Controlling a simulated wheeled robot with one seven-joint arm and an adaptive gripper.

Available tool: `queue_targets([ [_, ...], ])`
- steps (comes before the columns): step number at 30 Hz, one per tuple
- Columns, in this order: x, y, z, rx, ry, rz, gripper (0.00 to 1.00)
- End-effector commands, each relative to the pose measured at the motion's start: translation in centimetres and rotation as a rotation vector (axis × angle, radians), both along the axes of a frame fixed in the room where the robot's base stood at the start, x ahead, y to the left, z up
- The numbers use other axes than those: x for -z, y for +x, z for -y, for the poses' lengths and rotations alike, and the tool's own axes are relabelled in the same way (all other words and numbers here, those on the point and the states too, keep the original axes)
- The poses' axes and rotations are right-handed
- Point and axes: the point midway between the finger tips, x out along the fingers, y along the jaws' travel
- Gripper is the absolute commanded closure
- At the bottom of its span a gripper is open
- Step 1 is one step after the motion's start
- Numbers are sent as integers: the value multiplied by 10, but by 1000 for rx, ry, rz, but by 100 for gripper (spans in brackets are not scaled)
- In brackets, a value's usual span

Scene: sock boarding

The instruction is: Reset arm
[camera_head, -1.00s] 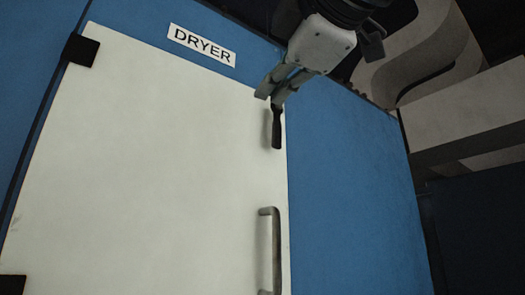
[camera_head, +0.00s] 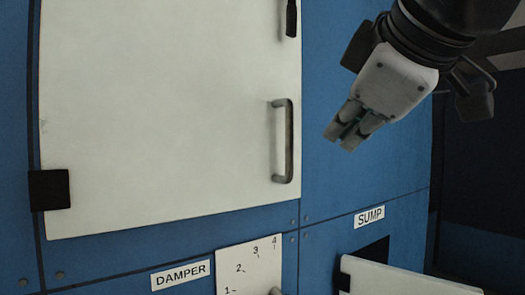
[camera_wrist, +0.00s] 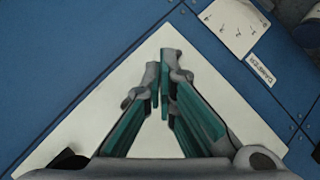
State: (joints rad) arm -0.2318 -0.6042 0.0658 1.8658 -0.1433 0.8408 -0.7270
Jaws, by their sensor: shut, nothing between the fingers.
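My gripper (camera_head: 343,136) is shut and empty in the head view. It hangs in front of the blue panel, to the right of the white dryer door (camera_head: 160,110) and its grey bar handle (camera_head: 289,140), apart from both.
Below the door are a DAMPER label (camera_head: 180,275) and a white plate (camera_head: 245,265) numbered 1 to 4. At lower right a white flap (camera_head: 400,280) juts out under the SUMP label (camera_head: 369,217), beside a dark opening. The blue panel (camera_head: 390,165) is otherwise clear.

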Motion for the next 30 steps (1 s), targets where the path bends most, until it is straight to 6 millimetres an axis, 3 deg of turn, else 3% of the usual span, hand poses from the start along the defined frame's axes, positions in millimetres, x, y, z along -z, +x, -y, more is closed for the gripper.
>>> queue_targets([
  [1, 30, -10, 15, 78, 59, -87, 100],
  [6, 133, -53, 54, 363, 275, -350, 100],
  [9, 184, -86, 70, 534, 386, -478, 100],
  [13, 233, -125, 81, 714, 493, -599, 100],
  [19, 266, -154, 86, 847, 565, -678, 100],
  [30, 268, -155, 86, 854, 570, -681, 100],
])
